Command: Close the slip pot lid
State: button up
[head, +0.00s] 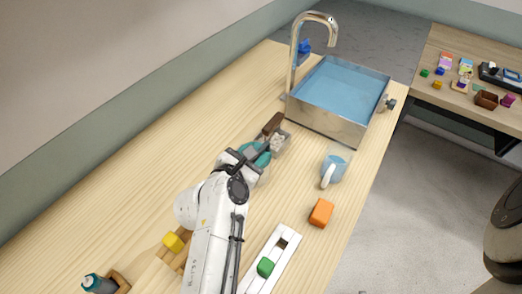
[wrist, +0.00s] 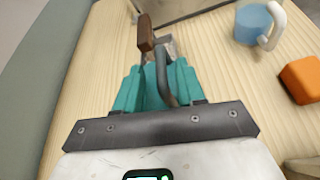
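Whether the fingers are shut or hold something is unclear.
A grey, partly clear block (head: 281,141) is just beyond the pot. A blue mug (head: 335,167) and an orange block (head: 321,212) stand to the right. A sink (head: 345,92) is behind. A white tray (head: 283,254) with a green block (head: 265,267) lies nearer.

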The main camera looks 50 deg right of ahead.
jog(key=b+v, duration=0.1)
jog(key=v, duration=0.5)
jog(key=shift+a, duration=0.25)
dwell(0.5)
